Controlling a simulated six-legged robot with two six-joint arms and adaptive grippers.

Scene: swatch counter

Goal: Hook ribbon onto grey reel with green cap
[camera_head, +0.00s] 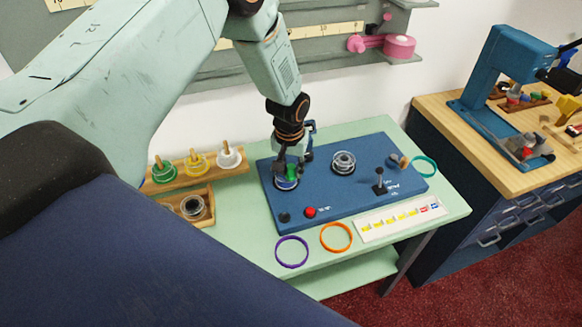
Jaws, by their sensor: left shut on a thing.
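My left gripper (290,163) reaches down over the left part of the blue board (330,205). It is shut on a small green piece, which looks like the green cap (292,172). Just below is a round reel with a pale rim and dark blue inside (286,184), partly hidden by the fingers. I cannot tell if the green piece touches it. A grey reel (344,162) stands at the board's middle back. Purple (291,252), orange (336,237) and teal (424,166) loops, perhaps ribbon, lie around the board. My right gripper is out of view.
A wooden rack (235,170) holds green, yellow and white spools at left, with a wooden tray (208,205) before it. A red button (310,212) and black lever (380,182) stand on the board. A label strip (370,233) lies in front. A blue machine (500,70) stands right.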

